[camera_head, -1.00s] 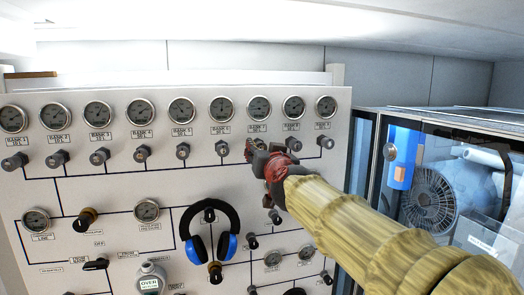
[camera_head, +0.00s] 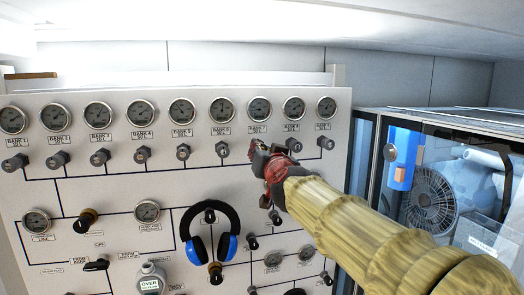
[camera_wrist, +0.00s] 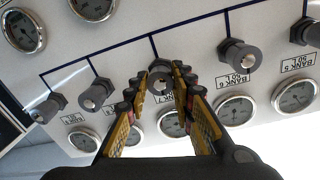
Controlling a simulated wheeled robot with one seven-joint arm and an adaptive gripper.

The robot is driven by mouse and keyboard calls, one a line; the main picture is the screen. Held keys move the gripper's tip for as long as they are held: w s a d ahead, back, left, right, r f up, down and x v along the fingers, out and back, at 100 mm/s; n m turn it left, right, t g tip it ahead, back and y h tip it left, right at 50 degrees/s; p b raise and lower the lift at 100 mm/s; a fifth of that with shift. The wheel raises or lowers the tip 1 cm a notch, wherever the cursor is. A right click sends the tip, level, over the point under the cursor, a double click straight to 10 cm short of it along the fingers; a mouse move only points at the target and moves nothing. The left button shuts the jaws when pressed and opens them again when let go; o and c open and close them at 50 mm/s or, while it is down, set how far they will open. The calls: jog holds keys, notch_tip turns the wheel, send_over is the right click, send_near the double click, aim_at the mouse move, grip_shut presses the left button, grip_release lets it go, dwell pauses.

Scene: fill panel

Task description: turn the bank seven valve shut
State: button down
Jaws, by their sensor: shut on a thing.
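The bank seven valve (camera_wrist: 161,81) is a grey knob with a bright round end. In the wrist view it sits between the two yellow-padded fingers of my gripper (camera_wrist: 161,76). The fingers are shut on it from both sides. In the head view my gripper (camera_head: 258,158) is at the panel below the bank seven gauge (camera_head: 259,108) and hides the valve. In the wrist view the label under the valve is mostly covered by the fingers.
The bank six valve (camera_wrist: 237,56) and bank eight valve (camera_wrist: 97,95) stand close on either side. Blue and black headphones (camera_head: 228,246) hang on the panel (camera_head: 120,190) below. A glass-fronted cabinet (camera_head: 362,165) with a fan stands to the right.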

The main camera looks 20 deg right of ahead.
jog(key=c, duration=1.5)
grip_release()
jog(key=shift+s, duration=0.1)
jog(key=s, duration=1.2)
jog(key=shift+a, duration=0.3)
